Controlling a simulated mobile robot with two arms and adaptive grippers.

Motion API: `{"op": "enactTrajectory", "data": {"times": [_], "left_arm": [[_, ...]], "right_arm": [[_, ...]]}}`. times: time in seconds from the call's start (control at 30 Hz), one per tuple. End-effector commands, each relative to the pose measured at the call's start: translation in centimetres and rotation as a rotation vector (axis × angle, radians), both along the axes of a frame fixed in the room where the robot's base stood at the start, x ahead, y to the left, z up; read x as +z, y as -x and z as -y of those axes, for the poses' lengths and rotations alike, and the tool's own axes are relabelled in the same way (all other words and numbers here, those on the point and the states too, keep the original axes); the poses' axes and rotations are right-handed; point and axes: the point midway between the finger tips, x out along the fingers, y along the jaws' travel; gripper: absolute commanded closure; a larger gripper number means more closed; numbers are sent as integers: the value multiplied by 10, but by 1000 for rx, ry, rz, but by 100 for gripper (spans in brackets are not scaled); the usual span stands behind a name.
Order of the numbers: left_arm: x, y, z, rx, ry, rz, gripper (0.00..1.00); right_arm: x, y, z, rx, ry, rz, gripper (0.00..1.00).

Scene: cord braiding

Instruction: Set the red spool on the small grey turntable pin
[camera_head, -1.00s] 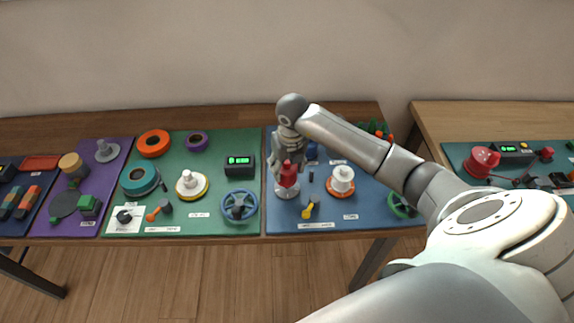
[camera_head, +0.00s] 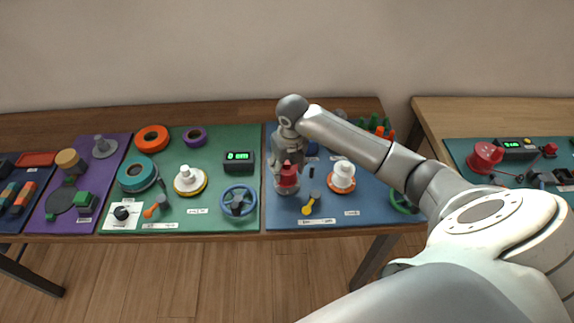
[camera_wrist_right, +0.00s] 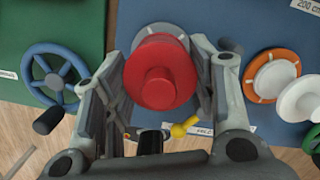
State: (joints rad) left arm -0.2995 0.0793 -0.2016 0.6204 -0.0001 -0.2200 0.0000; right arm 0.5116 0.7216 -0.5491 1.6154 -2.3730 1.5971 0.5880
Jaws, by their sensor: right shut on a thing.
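The red spool (camera_head: 288,175) is held upright in my right gripper (camera_head: 287,163), over the small grey turntable (camera_head: 280,189) on the blue mat. In the right wrist view, the red spool (camera_wrist_right: 160,72) sits between the two fingers of my right gripper (camera_wrist_right: 158,88), which are shut on its sides. The pale turntable disc (camera_wrist_right: 160,30) shows behind the spool. Its pin is hidden by the spool. I cannot tell whether the spool touches the turntable. My left gripper is not in view.
A yellow-handled crank (camera_head: 308,207) lies in front. A blue handwheel (camera_head: 238,201) and a green-lit counter (camera_head: 239,160) are to the left on the green mat.

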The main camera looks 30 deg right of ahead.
Motion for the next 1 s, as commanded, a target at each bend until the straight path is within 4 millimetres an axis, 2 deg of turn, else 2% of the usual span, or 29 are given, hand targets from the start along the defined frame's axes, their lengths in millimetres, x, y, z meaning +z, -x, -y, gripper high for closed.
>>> {"op": "enactTrajectory", "data": {"times": [0.37, 0.97, 1.0], "left_arm": [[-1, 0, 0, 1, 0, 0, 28], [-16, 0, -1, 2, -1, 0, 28], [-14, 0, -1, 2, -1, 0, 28]], "right_arm": [[-1, 0, 0, 0, 0, 1, 69], [-19, 0, 1, -1, 1, 0, 69], [-17, 0, 1, -1, 0, 1, 43]]}}
